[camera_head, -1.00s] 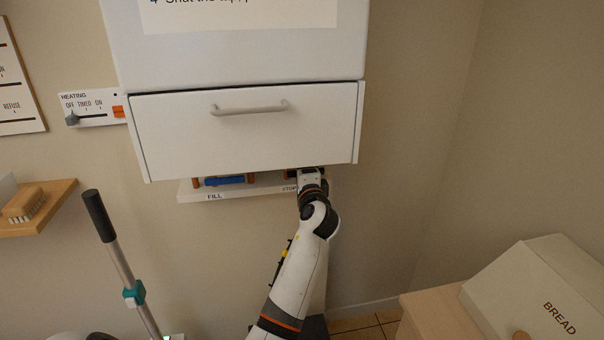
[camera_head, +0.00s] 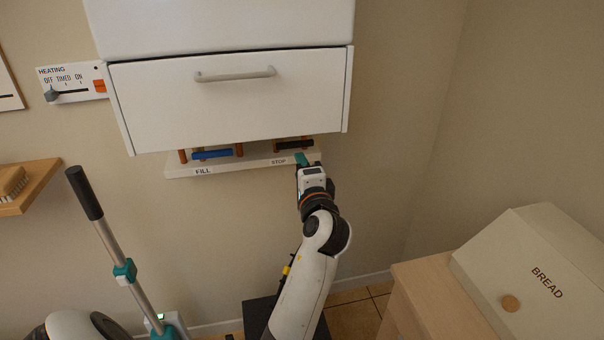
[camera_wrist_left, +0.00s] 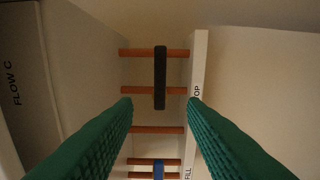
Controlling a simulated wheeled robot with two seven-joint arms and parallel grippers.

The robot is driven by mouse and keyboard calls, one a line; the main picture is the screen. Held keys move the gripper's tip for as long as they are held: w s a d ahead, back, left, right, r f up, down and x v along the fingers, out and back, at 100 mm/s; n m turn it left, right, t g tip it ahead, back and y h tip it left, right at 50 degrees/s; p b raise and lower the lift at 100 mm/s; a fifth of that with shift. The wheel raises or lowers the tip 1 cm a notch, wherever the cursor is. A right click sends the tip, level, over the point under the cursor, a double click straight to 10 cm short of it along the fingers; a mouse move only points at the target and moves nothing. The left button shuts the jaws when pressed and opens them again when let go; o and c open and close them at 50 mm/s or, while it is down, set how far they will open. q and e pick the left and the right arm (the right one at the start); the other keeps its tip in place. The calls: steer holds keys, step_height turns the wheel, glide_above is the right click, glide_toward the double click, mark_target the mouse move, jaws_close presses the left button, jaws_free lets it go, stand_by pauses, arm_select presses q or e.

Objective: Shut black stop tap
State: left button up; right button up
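The black stop tap (camera_head: 293,144) is a short dark bar under the white cabinet, above the STOP label (camera_head: 278,162). In the left wrist view its bar (camera_wrist_left: 160,77) lies across two copper pipes (camera_wrist_left: 135,53). My left gripper (camera_head: 303,159) is just below and in front of the tap, at the right end of the white ledge (camera_head: 240,166). In the left wrist view its green fingers stand wide apart with nothing between their tips. The bar shows ahead of the gap, apart from both fingers. My right gripper is not in view.
A blue tap (camera_head: 212,154) sits left of the black one, above the FILL label. The cabinet drawer (camera_head: 230,100) hangs close above both taps. A pole with a black handle (camera_head: 84,193) stands at left. A bread box (camera_head: 525,262) is at lower right.

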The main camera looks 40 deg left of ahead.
arm_select(q)
steer(key=shift+s+d, duration=0.2)
stand_by(0.4)
